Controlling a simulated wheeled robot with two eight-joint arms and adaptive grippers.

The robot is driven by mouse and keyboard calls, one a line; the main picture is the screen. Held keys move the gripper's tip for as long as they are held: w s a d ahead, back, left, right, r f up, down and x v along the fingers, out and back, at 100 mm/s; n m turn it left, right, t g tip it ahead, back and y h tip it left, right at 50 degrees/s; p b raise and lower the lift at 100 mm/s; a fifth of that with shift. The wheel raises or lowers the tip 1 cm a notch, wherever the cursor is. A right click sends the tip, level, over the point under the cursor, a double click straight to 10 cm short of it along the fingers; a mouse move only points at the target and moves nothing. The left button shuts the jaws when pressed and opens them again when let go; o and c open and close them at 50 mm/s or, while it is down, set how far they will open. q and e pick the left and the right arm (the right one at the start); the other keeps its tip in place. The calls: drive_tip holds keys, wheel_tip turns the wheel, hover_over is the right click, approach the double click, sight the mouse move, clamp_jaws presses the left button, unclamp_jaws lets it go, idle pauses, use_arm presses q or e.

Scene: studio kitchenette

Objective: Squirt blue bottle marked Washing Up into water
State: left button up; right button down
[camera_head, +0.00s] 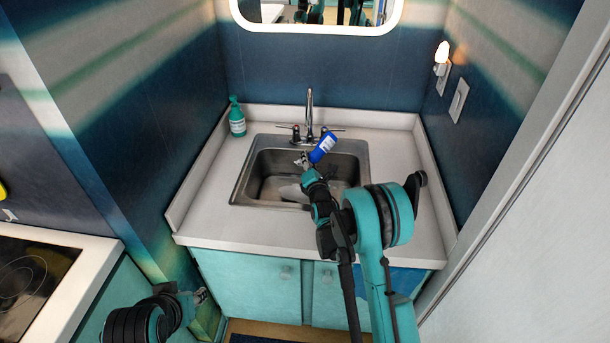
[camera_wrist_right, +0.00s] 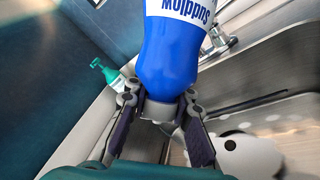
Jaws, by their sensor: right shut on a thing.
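The blue bottle (camera_head: 323,148) with a white label is tilted above the back part of the sink (camera_head: 240,190). Its label reads upside down in the wrist view, where the bottle (camera_wrist_right: 172,55) fills the top middle. My right gripper (camera_head: 305,161) is shut on the narrow, pale end of the bottle; the fingers are on both sides of it in the wrist view (camera_wrist_right: 158,108). A whitish patch (camera_head: 293,193) shows in the sink; I cannot make out water clearly. My left gripper (camera_head: 202,296) is low at the left, away from the sink, its opening unclear.
A tap (camera_head: 309,112) stands behind the sink, close to the bottle. A green pump bottle (camera_head: 237,118) stands on the counter (camera_head: 205,190) at the left. A black-spotted white object (camera_wrist_right: 247,155) lies in the sink. The counter's left side is clear; a hob (camera_head: 35,280) is at the lower left.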

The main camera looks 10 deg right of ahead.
wheel_tip(320, 180, up, 4)
drive_tip(key=shift+f+p, duration=0.1)
drive_tip(key=shift+p, duration=0.85)
drive_tip(key=shift+d, duration=0.1)
